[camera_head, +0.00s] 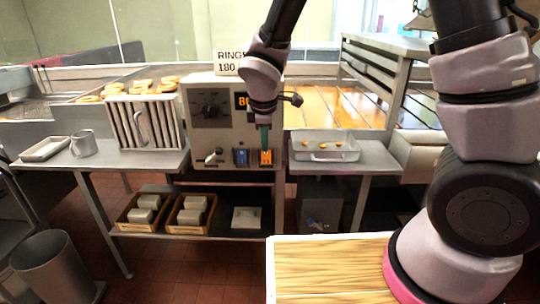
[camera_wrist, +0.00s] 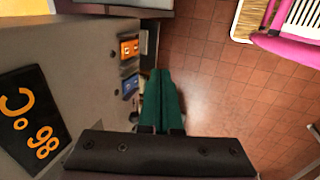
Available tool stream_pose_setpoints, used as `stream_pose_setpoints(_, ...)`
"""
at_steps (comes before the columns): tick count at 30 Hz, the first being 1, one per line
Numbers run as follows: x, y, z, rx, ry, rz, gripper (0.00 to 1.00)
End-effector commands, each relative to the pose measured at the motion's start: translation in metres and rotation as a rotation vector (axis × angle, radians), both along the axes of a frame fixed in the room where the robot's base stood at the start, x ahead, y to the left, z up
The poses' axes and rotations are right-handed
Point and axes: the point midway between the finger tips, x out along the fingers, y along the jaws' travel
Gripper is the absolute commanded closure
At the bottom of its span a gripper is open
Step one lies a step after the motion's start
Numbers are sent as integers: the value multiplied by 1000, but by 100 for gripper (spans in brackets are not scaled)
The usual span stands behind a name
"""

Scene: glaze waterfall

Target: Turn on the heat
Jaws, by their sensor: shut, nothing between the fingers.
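The control box (camera_head: 225,130) stands on the counter in the head view, with a dark dial (camera_head: 210,108) and a partly hidden display (camera_head: 241,101). Along its lower front are a pale lever (camera_head: 212,157), a blue switch (camera_head: 241,157) and an orange switch (camera_head: 266,158). The wrist view shows the orange switch (camera_wrist: 130,48), the blue switch (camera_wrist: 130,87) and a display reading 98 °C (camera_wrist: 32,122). My gripper (camera_head: 265,146) has green fingers, shut and empty, pointing down in front of the panel, just above the orange switch. In the wrist view its fingertips (camera_wrist: 160,72) are beside the switches; contact is unclear.
A slotted metal rack (camera_head: 145,122) with rings on top stands left of the box, by a metal jug (camera_head: 83,144). A shallow tray (camera_head: 325,148) is at right. Wooden crates (camera_head: 145,211) sit on the lower shelf. A wooden board (camera_head: 330,270) is in front.

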Motion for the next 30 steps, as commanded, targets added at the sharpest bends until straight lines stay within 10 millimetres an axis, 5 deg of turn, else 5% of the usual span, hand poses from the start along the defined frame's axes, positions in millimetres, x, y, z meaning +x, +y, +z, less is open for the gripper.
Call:
stream_pose_setpoints(11, 3, 0, -8, 0, 1, -2, 100)
stream_pose_setpoints(26, 33, -2, -98, -2, 2, -2, 100)
stream_pose_setpoints(30, 56, -3, -98, 3, -1, -6, 100)
